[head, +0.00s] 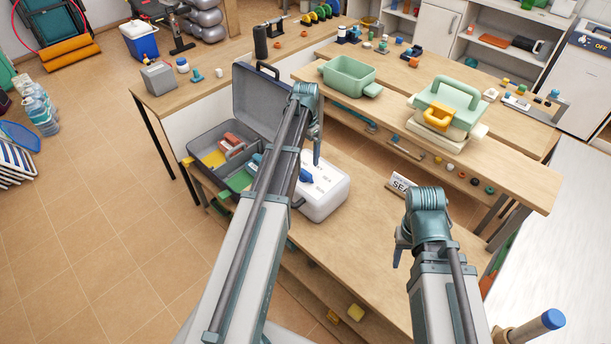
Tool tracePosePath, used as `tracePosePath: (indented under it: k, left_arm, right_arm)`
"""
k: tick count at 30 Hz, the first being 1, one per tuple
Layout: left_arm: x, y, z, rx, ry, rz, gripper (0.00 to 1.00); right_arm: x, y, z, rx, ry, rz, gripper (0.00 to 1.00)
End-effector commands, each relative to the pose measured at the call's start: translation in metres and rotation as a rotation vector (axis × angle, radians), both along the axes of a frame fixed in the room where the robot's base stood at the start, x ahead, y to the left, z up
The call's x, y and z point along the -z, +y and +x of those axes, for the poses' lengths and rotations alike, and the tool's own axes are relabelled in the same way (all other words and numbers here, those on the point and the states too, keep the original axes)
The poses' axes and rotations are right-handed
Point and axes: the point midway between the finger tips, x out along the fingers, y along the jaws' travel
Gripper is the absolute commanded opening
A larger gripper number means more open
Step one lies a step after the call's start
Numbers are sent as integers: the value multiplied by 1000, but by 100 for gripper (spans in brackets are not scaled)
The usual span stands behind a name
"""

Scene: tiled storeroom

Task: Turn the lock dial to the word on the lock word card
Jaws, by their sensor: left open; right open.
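A white box (326,196) with a blue dial (306,175) on its top stands on the front bench. My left arm crosses in front of its left part, and the dial's lettering is too small to read. A small lock word card (402,184) stands to the right of the box; I read "SEA" on it, and my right gripper may hide the rest. My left gripper (316,154) is open and empty, seen just above the far edge of the box. My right gripper (399,252) is open and empty, in front of the card in the picture.
An open grey case (214,150) with coloured contents stands left of the box. A green pot (350,78) and a green-lidded container (447,108) stand on the raised shelf behind. The front bench (355,235) is clear between the box and my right arm.

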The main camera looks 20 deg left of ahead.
Motion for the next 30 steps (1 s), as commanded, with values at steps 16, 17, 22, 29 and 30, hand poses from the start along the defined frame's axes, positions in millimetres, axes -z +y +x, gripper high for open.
tracePosePath:
  k: [16,17,22,29,30]
  left_arm:
    - [79,0,0,0,0,0,100]
    - [80,0,0,0,0,0,100]
    - [84,0,0,0,0,0,100]
    - [82,0,0,0,0,0,96]
    - [82,0,0,0,0,0,89]
  right_arm:
    - [79,0,0,2,0,0,50]
    - [81,0,0,2,0,0,50]
    - [84,0,0,2,0,0,50]
    - [82,0,0,2,0,0,50]
    - [82,0,0,2,0,0,50]
